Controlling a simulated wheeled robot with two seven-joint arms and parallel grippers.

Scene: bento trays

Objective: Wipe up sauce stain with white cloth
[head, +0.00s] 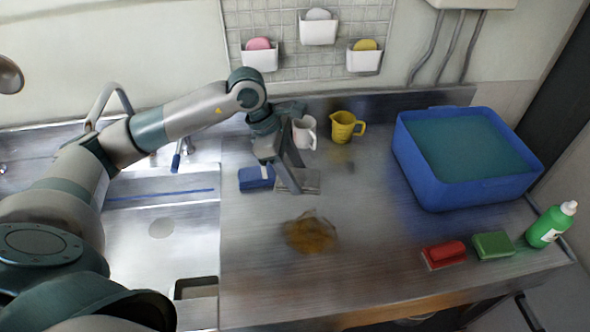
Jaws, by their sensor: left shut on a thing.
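The brown sauce stain (311,233) lies on the steel counter, near the middle of the view. My left gripper (288,178) points down at the counter behind the stain. It is shut on the white cloth (309,181), which looks greyish and flat, low at the counter surface. Whether the cloth touches the counter is hard to tell. The cloth and the stain are apart, and the gripper's fingers hide part of the cloth. My right gripper is not in view.
A blue item (256,179) lies just left of the cloth. A white mug (304,132) and yellow pitcher (344,127) stand behind. The sink (140,230) is left.

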